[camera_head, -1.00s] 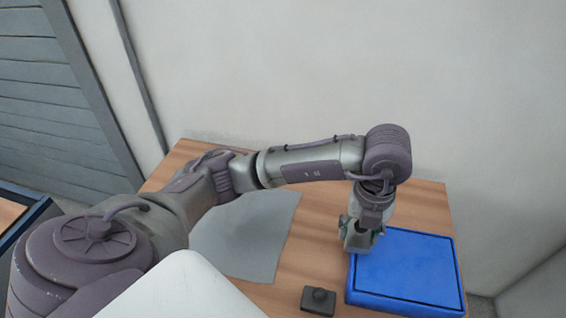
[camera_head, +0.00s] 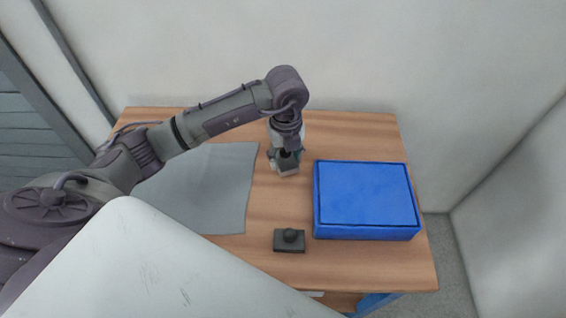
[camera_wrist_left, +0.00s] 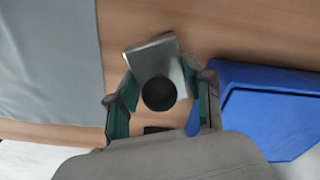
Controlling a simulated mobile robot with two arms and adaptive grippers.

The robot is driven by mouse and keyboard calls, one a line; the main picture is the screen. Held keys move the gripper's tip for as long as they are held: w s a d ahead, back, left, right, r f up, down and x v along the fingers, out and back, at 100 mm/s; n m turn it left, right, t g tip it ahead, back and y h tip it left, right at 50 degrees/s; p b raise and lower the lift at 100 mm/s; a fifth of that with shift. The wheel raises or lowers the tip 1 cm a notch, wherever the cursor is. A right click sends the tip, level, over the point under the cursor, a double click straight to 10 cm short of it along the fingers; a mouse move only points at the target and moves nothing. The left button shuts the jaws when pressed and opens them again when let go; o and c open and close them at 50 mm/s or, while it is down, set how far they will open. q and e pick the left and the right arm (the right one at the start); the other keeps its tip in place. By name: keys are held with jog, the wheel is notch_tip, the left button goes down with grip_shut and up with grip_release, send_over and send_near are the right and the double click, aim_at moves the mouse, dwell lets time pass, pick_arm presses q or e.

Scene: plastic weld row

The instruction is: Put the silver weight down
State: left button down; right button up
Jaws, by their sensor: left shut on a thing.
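My left gripper (camera_head: 284,160) is over the bare wood between the grey mat and the blue tray. In the left wrist view, its green-padded fingers (camera_wrist_left: 162,100) are shut on the silver weight (camera_wrist_left: 151,54) by its round black knob. The weight shows as a slightly turned silver block; in the head view only a small part of it (camera_head: 288,170) shows under the fingers. I cannot tell whether its underside touches the table. My right gripper is in neither view.
A dark block with a knob (camera_head: 289,242) is on the near wood. The grey mat (camera_head: 215,190) lies left. The wooden table (camera_head: 350,135) is clear behind the tray; a wall stands behind.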

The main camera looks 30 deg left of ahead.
aim_at(284, 167)
pick_arm(q)
jog(key=shift+w+a+f, duration=0.15)
jog(key=shift+a+f, duration=0.1)
jog(key=shift+a, duration=0.05)
jog(key=shift+f+p, duration=0.3)
jog(key=shift+f, duration=1.6)
jog(key=shift+f, duration=0.2)
jog(key=shift+c, duration=2.3)
grip_release()
jog(key=shift+r, duration=0.15)
notch_tip(284, 167, up, 12)
jog(key=shift+r+b, duration=0.1)
jog(key=shift+b, duration=0.55)
